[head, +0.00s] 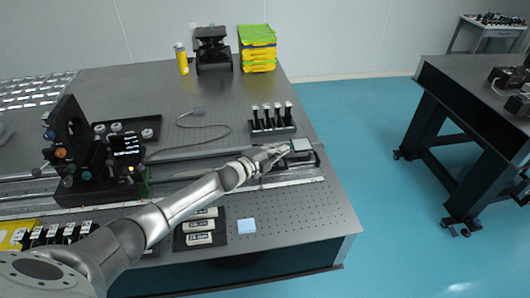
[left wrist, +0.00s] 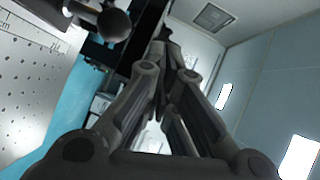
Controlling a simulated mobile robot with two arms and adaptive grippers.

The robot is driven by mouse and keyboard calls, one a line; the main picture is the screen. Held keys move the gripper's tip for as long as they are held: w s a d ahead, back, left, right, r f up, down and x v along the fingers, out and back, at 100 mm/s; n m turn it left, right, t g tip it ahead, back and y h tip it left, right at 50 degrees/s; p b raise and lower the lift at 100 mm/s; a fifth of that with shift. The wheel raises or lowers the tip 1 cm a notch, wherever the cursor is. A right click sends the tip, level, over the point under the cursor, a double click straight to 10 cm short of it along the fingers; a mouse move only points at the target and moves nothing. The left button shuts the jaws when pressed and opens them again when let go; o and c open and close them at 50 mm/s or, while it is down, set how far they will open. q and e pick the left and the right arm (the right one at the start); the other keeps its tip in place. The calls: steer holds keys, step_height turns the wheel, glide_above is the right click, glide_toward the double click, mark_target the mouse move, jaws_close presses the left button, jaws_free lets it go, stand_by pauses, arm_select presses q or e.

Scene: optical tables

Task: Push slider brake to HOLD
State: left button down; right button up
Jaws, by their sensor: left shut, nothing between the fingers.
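In the head view, my left arm reaches across the optical table. Its gripper (head: 280,150) is shut and empty, with its tip at the small slider (head: 302,148) on the right end of the long rail (head: 225,172). The slider has a pale top plate. I cannot tell whether the fingers touch it, and the brake and its HOLD mark are too small to make out. In the left wrist view, the shut fingers (left wrist: 167,45) point up the picture. A dark round knob (left wrist: 113,24) on a metal stem shows left of them. My right gripper is not in view.
Several black posts (head: 272,120) stand in a rack behind the slider. A dark optical mount (head: 90,155) stands at the rail's left. A blue pad (head: 246,226) lies in front. Yellow-green boxes (head: 257,48) are at the back. The table's right edge is close to the slider.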

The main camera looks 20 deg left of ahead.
arm_select(q)
steer(key=s+a+r+b, duration=0.1)
steer(key=s+a+r, duration=0.3)
steer(key=s, duration=0.3)
steer(key=shift+s+a, duration=0.25)
steer(key=shift+a, duration=0.15)
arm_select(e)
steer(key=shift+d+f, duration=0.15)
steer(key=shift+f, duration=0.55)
arm_select(q)
steer(key=shift+d, duration=0.1)
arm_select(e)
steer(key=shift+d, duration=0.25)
